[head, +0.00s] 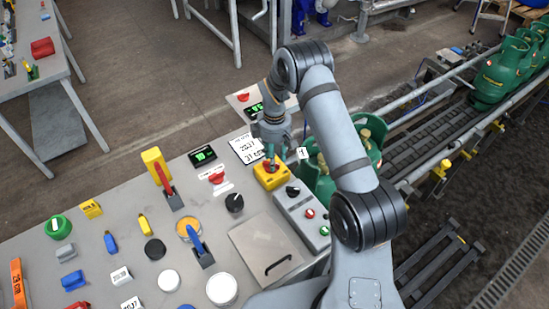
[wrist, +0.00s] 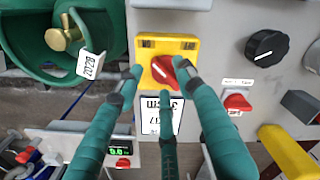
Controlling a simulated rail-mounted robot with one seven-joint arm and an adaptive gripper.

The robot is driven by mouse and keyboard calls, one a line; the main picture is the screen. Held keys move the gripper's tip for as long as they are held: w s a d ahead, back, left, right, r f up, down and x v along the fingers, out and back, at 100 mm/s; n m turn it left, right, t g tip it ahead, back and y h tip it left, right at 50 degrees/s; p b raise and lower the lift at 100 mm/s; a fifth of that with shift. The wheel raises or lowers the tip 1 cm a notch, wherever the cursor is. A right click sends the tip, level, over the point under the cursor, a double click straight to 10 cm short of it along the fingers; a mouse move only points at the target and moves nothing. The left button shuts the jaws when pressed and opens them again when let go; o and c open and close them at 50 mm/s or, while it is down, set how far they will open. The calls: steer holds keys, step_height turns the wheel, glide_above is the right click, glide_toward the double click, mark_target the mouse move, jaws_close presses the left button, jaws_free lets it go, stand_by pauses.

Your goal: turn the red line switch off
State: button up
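A yellow switch box (head: 272,177) with a red rotary knob stands at the panel's far right part. In the wrist view the red knob (wrist: 165,71) sits turned at a slant on the yellow plate (wrist: 168,45), under two small dark labels too small to read. My gripper (head: 274,160) is right over this box, pointing down. In the wrist view its three teal fingers (wrist: 160,82) are spread around the knob. The right fingertip is close to or touching the knob; the left one stands apart from it. The knob is largely hidden in the head view.
A grey button box (head: 302,216) with a black knob is just right of the yellow box. A smaller red knob (head: 217,178), a black dial (head: 234,203) and a red-handled lever (head: 163,176) are to its left. Green cylinders (head: 497,75) stand on the conveyor at right.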

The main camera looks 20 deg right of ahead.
steer(key=shift+f, duration=1)
steer(key=shift+c, duration=1.3)
jaws_close()
